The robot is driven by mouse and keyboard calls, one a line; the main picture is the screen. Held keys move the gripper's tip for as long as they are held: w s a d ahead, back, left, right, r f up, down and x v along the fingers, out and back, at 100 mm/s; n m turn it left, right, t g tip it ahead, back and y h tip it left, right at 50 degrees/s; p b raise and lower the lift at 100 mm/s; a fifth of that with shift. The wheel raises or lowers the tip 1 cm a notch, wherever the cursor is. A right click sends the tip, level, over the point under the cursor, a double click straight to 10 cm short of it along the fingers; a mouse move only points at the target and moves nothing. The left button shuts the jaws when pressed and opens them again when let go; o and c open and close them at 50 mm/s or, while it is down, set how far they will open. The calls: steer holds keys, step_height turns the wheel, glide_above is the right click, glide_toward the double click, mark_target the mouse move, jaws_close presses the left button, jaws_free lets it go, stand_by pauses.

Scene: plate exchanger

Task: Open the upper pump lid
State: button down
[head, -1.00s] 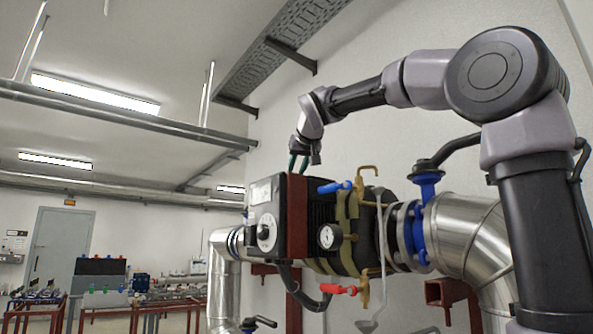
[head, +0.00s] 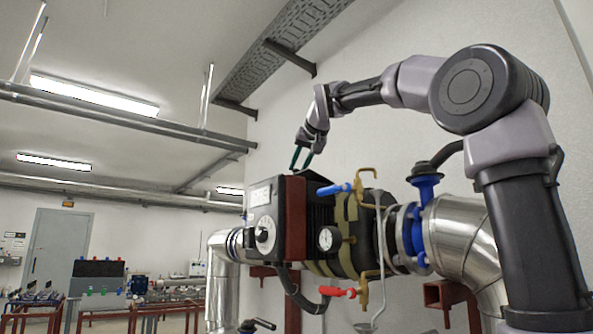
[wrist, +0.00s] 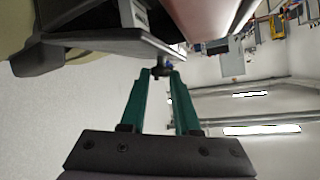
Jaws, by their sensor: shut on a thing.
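The pump (head: 268,220) is a black box with a grey front plate and a dial, set in the pipe line. Its upper lid (head: 312,181) is a dark flap along the box's top, seen nearly edge-on in the head view. In the wrist view the lid (wrist: 105,40) is a black plate reaching to the fingertips. My gripper (head: 301,160) has green fingers pointing down at the lid's edge. In the wrist view my gripper (wrist: 162,73) is shut on a small dark part at the lid's edge; the contact is partly hidden. How far the lid is raised is hard to tell.
A blue-handled valve (head: 334,189), a pressure gauge (head: 328,239) and a red-handled valve (head: 338,292) sit right of the pump box. A blue flange valve (head: 424,215) stands on the pipe below my arm. The air left of the pump is free.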

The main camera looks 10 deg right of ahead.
steer(key=shift+w+d+r+m+g+y, duration=0.2)
steer(key=shift+w+d+r+m+y, duration=0.1)
steer(key=shift+d+r+m, duration=0.15)
steer(key=shift+w+d+r+m+g+y, duration=0.2)
steer(key=shift+d+r+m+y, duration=0.1)
steer(key=shift+d+r+m, duration=0.15)
steer(key=shift+w+d+r+m+g+y, duration=0.35)
steer(key=shift+d+m+y, duration=0.15)
steer(key=shift+d, duration=0.1)
steer(key=shift+w+d+r+m+g+y, duration=0.35)
steer(key=shift+d+m+y, duration=0.05)
steer(key=shift+d+y, duration=0.15)
steer(key=shift+w+d+r+m+g+y, duration=0.15)
steer(key=shift+w+d+m+g+y, duration=0.1)
steer(key=shift+d+m+y, duration=0.2)
steer(key=shift+w+d+r+m+g+y, duration=0.15)
steer(key=shift+w+d+m+y, duration=0.15)
steer(key=shift+d, duration=0.2)
steer(key=shift+w+d+f+m+g+y, duration=0.15)
steer(key=shift+w+d+m+y, duration=0.2)
steer(key=shift+d+m+y, duration=0.2)
steer(key=shift+w+d+m+g+y, duration=0.15)
steer(key=shift+w+d+m+y, duration=0.15)
steer(key=shift+d+m+y, duration=0.3)
steer(key=shift+d, duration=0.1)
steer(key=c, duration=0.6)
jaws_free()
steer(key=shift+c, duration=0.2)
